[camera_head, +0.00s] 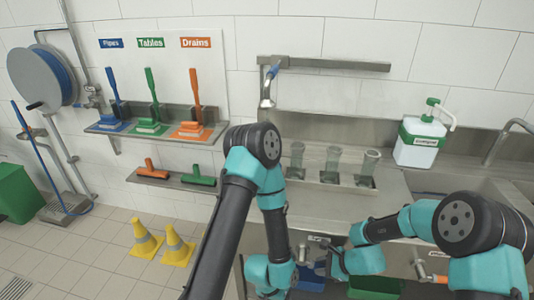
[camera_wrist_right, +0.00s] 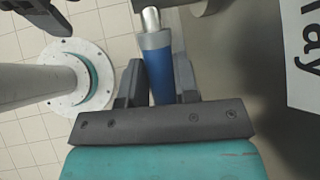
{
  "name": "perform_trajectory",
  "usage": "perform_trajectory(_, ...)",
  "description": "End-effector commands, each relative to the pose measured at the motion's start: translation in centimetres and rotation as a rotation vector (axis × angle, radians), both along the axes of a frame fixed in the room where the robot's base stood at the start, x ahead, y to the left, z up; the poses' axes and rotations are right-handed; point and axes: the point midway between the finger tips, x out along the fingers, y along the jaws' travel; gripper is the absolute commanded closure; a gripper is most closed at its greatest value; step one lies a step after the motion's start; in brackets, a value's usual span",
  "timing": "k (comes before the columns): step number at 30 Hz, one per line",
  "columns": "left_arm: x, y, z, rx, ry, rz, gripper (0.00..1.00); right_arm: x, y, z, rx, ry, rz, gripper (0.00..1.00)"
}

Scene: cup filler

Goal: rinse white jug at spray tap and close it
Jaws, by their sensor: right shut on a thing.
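In the right wrist view my right gripper (camera_wrist_right: 158,85) is shut on a blue valve handle (camera_wrist_right: 158,75) with a metal end. A white label reading "...ray" (camera_wrist_right: 305,50) is on the grey panel beside it. In the head view my right gripper is low at the counter's front, largely hidden by my arms. The spray tap (camera_head: 268,88) with its blue grip hangs on the back wall. My left arm reaches down in front of the counter; its jaws cannot be made out clearly.
Clear beakers (camera_head: 330,163) stand in a tray on the steel counter. A white, green-topped pump bottle (camera_head: 418,140) stands right of them, near the sink. An orange valve handle (camera_head: 437,279) is low at right. Yellow cones (camera_head: 176,246) stand on the floor at left.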

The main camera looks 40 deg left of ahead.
Motion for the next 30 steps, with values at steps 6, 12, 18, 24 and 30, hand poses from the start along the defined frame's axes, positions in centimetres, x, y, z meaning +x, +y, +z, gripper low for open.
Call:
perform_trajectory(6,0.0,0.0,0.0,0.0,0.0,0.0,0.41,-0.1,0.0,-0.2,0.009,0.006,0.0,0.98)
perform_trajectory(12,0.0,0.0,0.0,0.0,0.0,0.0,0.41,-0.1,0.0,-0.1,0.005,0.003,0.001,0.98)
perform_trajectory(18,0.0,0.0,0.0,0.0,0.0,0.0,0.41,-0.1,0.1,0.7,-0.074,-0.036,0.005,0.98)
perform_trajectory(24,0.0,0.0,0.0,0.0,0.0,0.0,0.41,-0.1,0.0,1.4,-0.17,-0.079,0.005,0.98)
perform_trajectory(30,0.0,0.0,0.0,0.0,0.0,0.0,0.41,-0.2,-0.1,1.8,-0.241,-0.105,0.006,0.98)
